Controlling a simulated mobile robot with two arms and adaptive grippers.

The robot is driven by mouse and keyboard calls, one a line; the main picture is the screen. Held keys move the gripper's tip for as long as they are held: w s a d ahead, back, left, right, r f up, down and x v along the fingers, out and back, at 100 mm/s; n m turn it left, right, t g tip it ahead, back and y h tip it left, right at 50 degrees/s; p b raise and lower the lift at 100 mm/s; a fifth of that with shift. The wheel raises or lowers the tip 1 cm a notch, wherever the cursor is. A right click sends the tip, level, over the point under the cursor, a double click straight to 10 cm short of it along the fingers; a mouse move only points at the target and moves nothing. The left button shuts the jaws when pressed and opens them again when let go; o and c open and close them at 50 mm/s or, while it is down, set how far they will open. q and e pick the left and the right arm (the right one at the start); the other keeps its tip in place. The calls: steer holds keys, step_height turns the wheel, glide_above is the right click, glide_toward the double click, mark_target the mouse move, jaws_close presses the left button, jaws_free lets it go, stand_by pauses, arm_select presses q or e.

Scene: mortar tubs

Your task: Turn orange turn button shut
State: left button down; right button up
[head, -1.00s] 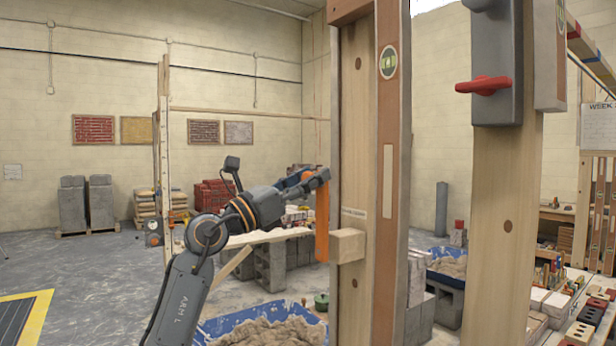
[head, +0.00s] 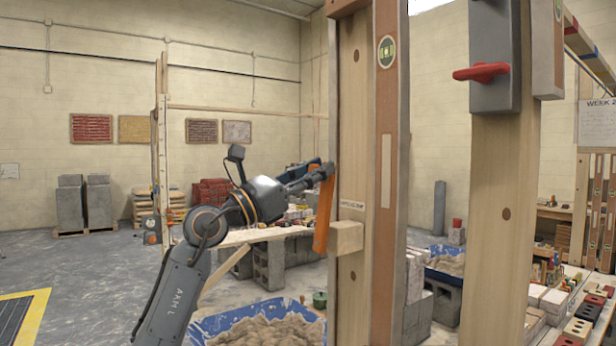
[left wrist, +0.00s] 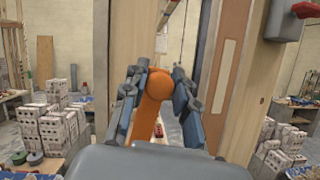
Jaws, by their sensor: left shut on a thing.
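In the left wrist view, the rounded orange end (left wrist: 158,86) sits between the two fingers of my left gripper (left wrist: 156,92). Part of the bar's upper end is hidden by the fingers in the head view. My right gripper is in neither view.
A wooden post with a spirit level (head: 387,150) stands right of the bar. A red handle (head: 481,72) sits on a grey box further right. A blue tub of mortar (head: 215,325) and grey blocks (head: 268,266) are below and behind. The floor at left is open.

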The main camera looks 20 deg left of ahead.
arm_select(q)
steer(key=s+d+f+m+g+b, duration=0.3)
steer(key=d+f+m+b, duration=0.2)
steer(key=f+m, duration=0.2)
steer(key=s+d+f+m+g+b, duration=0.4)
steer(key=f+m, duration=0.4)
steer(key=m, duration=0.4)
steer(key=shift+s+d+m+g+h+b, duration=0.3)
steer(key=shift+d+b, duration=0.15)
steer(key=shift+b, duration=0.75)
steer(key=shift+f, duration=0.25)
steer(key=c, duration=1.1)
jaws_free()
steer(key=shift+r, duration=0.1)
